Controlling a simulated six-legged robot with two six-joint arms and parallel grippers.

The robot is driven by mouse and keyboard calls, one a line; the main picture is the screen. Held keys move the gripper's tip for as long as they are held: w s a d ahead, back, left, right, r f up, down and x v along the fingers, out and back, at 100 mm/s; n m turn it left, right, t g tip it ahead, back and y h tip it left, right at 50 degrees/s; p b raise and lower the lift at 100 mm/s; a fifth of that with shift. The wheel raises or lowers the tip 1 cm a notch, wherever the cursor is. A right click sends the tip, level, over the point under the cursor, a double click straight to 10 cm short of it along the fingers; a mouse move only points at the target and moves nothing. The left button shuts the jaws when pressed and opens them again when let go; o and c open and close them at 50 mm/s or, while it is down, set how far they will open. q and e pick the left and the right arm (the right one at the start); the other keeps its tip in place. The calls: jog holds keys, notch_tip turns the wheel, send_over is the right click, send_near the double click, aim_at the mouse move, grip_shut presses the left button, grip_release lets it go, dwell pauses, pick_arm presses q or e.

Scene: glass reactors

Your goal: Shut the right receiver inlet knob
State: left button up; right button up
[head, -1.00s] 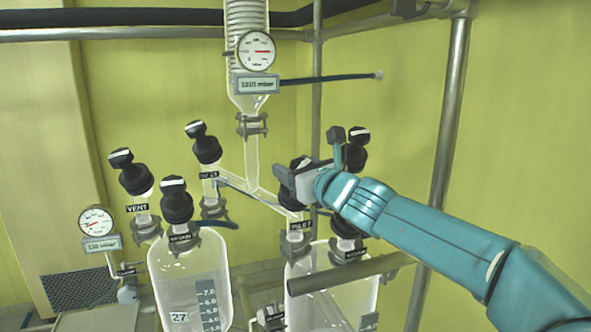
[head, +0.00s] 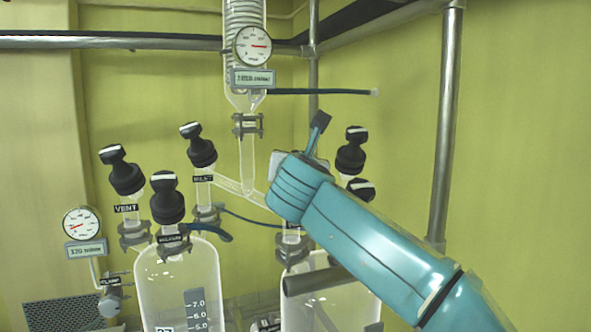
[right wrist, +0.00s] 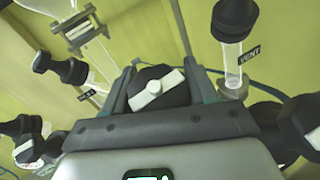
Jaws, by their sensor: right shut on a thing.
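My right gripper (head: 278,160) is over the right receiver's inlet knob, and its wrist hides that knob in the head view. In the right wrist view, the black inlet knob (right wrist: 156,87) with its white bar sits between the two fingers (right wrist: 161,84). The gripper is shut on it, and the white bar lies slanted, its right end higher. The right receiver (head: 325,300) is a clear glass vessel below, partly covered by my arm. My left gripper is in neither view.
Other black knobs stand close by: the right receiver's vent knob (head: 350,152), the left inlet knob (head: 198,147), the left vent knob (head: 122,172) and the vacuum knob (head: 168,199). A glass condenser (head: 246,95) hangs above. A metal post (head: 447,130) stands right.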

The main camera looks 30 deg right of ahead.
jog(key=shift+w+a+m+g+h+p, duration=0.1)
jog(key=shift+m+g+h+p, duration=0.3)
jog(key=shift+m+g, duration=0.15)
jog(key=m+g+h+p, duration=0.1)
jog(key=m+g+p, duration=0.1)
jog(key=m+p, duration=0.1)
jog(key=m+g+h+p, duration=0.1)
jog(key=m+g+p, duration=0.1)
jog(key=p, duration=0.3)
jog(key=s+m+g+h+p, duration=0.1)
jog(key=m+g+p, duration=0.2)
jog(key=g+p, duration=0.1)
jog(key=shift+d+r+m, duration=0.25)
jog(key=shift+d+m, duration=0.1)
jog(key=shift+s+d+f+m+g+p, duration=0.1)
jog(key=shift+f+m+g+p, duration=0.3)
jog(key=shift+m+g, duration=0.4)
jog(key=shift+s+f+m+g, duration=0.1)
jog(key=shift+m+g, duration=0.75)
jog(key=shift+m, duration=0.05)
jog(key=o, duration=1)
jog(key=shift+s+g, duration=0.1)
jog(key=shift+g, duration=0.2)
jog(key=shift+c, duration=0.2)
